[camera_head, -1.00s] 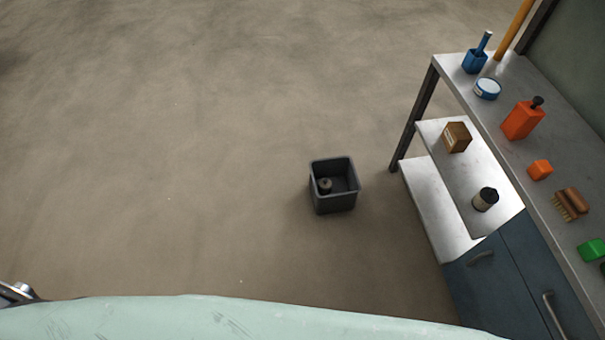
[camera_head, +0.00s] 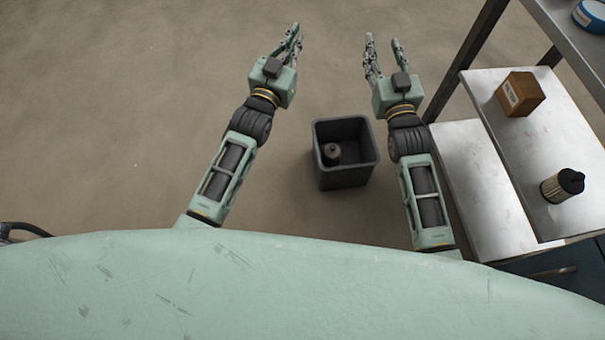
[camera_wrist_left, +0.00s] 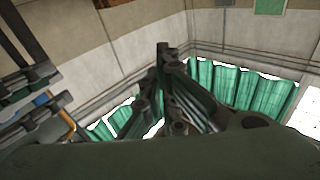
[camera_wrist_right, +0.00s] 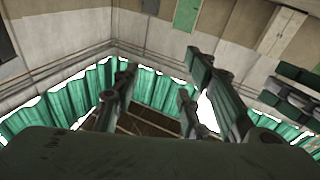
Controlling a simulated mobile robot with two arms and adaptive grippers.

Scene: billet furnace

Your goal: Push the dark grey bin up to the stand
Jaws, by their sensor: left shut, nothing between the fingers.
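The dark grey bin (camera_head: 343,177) stands upright on the floor in the head view, with a small dark round object (camera_head: 332,151) inside it. The stand (camera_head: 470,178), a metal unit with pale shelves, is to the right of the bin, with a gap of floor between them partly hidden by my right arm. My left gripper (camera_head: 293,38) is shut and empty, beyond and left of the bin. It also shows in the left wrist view (camera_wrist_left: 163,60). My right gripper (camera_head: 384,45) is open and empty, beyond the bin and raised; its parted fingers show in the right wrist view (camera_wrist_right: 156,90).
A brown box (camera_head: 520,93) and a black-topped canister (camera_head: 562,186) sit on the stand's shelf. A dark leg (camera_head: 468,58) of the stand rises near my right gripper. A blue round tin (camera_head: 590,15) is on the top. The floor left of the bin is clear.

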